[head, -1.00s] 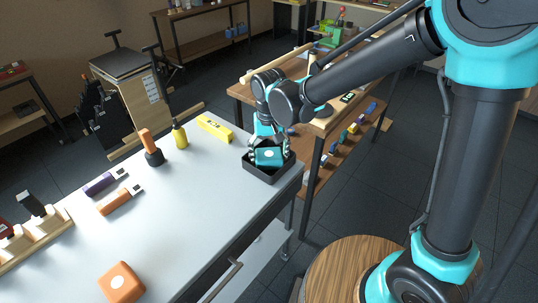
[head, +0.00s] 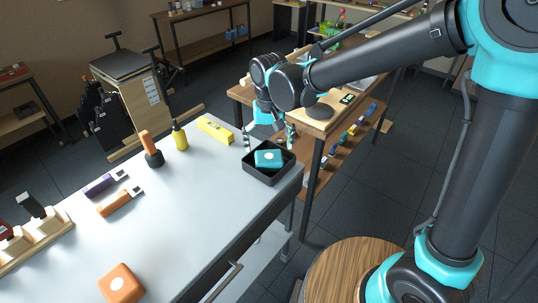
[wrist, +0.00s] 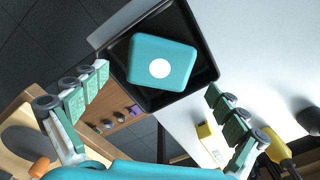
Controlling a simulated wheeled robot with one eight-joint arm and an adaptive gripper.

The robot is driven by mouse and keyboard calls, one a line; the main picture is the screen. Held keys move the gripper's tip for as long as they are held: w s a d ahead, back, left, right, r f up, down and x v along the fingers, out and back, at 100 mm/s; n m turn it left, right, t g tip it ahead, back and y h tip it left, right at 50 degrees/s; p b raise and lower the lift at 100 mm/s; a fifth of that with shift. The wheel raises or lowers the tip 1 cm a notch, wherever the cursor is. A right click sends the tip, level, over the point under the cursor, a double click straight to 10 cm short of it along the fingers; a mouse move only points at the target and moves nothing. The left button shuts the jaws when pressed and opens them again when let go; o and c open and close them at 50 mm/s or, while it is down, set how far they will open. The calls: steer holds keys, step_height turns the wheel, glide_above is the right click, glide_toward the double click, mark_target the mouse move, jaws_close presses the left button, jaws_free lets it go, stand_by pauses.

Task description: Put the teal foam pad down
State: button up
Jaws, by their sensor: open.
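The teal foam pad (head: 268,158), a rounded block with a white dot, rests in the black tray (head: 268,180) at the far right corner of the white table. The wrist view shows the pad (wrist: 148,62) inside the tray (wrist: 207,68), at a slight angle to its walls. My gripper (head: 269,139) is open and empty, just behind and above the tray. In the wrist view its fingers (wrist: 160,88) are spread wide, apart from the pad.
A yellow box (head: 215,130) and a yellow-handled tool (head: 180,138) stand left of the tray. An orange block (head: 121,284) sits at the table's near edge. A wooden bench (head: 325,122) stands behind right. The middle of the white table is clear.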

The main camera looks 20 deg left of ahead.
mark_target(270, 156)
step_height(270, 156, up, 8)
steer(key=shift+f, duration=0.25)
steer(key=w+d+f+m+t, duration=0.1)
steer(key=w+d+f, duration=0.15)
steer(key=d, duration=0.55)
steer(key=w+d+f+m+y, duration=0.1)
steer(key=w+d+f, duration=0.15)
steer(key=d, duration=0.55)
steer(key=w+d+f+m+t, duration=0.1)
steer(key=w+d, duration=0.2)
steer(key=d, duration=0.5)
steer(key=s+d+f+m, duration=0.1)
steer(key=s+d+f, duration=0.1)
steer(key=d, duration=0.4)
steer(key=s+d+f+m+t, duration=0.1)
steer(key=s+d+f, duration=0.1)
steer(key=d, duration=0.5)
steer(key=s+d+f+t+h, duration=0.1)
steer(key=s+d+f, duration=0.1)
steer(key=d+f, duration=0.2)
steer(key=d, duration=0.3)
steer(key=shift+s+m, duration=0.25)
steer(key=shift+m, duration=0.15)
